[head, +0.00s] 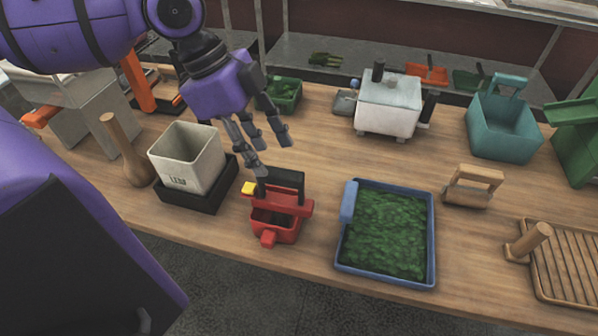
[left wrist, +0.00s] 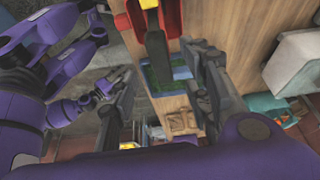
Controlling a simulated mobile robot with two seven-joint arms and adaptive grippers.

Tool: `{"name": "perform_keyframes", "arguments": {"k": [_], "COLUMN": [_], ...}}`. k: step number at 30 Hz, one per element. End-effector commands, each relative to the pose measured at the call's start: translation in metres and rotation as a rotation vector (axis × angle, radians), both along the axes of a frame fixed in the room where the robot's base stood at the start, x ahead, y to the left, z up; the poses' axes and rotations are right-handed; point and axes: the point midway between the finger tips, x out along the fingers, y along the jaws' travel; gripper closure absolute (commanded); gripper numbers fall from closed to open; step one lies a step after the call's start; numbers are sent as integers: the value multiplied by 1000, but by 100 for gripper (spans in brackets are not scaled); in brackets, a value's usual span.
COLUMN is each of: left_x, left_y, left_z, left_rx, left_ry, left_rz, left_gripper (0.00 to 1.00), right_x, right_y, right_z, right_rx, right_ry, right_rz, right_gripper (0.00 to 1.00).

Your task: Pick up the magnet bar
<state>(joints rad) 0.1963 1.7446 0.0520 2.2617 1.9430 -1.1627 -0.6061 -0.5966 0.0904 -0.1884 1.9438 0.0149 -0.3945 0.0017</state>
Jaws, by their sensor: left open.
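No part is clearly marked as the magnet bar; the likeliest is the dark bar (head: 284,180) on top of a small red open holder (head: 276,226) with a yellow tab on its left. The red holder (left wrist: 139,18) also shows at the top of the left wrist view, with a dark part between the fingers. My left gripper (head: 273,156) is open and empty, pointing down just above and behind the dark bar. Whether a fingertip touches it is unclear. In the left wrist view my left gripper (left wrist: 158,58) has its fingers spread.
A cream bin (head: 187,158) sits on a black base left of the holder, beside a wooden pestle-like tool (head: 124,150). A blue tray (head: 427,235) of green material stands right. A wooden handled block (head: 471,187) and a teal bin (head: 502,135) are farther right. Bare wood lies behind the tray.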

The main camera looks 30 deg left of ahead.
Motion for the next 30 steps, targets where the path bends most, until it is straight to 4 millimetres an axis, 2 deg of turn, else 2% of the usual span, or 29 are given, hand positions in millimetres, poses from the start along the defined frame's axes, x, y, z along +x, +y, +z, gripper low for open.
{"name": "perform_keyframes", "arguments": {"k": [2, 5, 12, 15, 19, 24, 28, 30], "left_x": [0, 1, 8, 12, 14, 15, 15, 15], "left_y": [-1, -5, -14, -19, -25, -28, -28, -28], "left_z": [-2, -13, -43, -59, -72, -72, -70, -70], "left_rx": [0, 1, 2, 2, 1, -1, 0, 0], "left_ry": [3, 7, 9, 11, 9, 0, -2, -2], "left_rz": [-2, -2, -1, -1, -1, 0, 1, 1], "left_gripper": [56, 56, 56, 56, 56, 56, 56, 64], "right_x": [7, 4, -40, -49, -32, -11, -9, -11], "right_y": [0, 1, -7, -12, -17, -13, -12, -12], "right_z": [1, -5, -37, -50, -47, -37, -36, -36], "right_rx": [-1, -2, -14, -23, -31, -24, -21, -21], "right_ry": [-11, -3, 81, 97, 58, 15, 12, 14], "right_rz": [4, 5, -6, -11, -19, -23, -22, -22], "right_gripper": [60, 60, 60, 60, 60, 60, 60, 60]}}
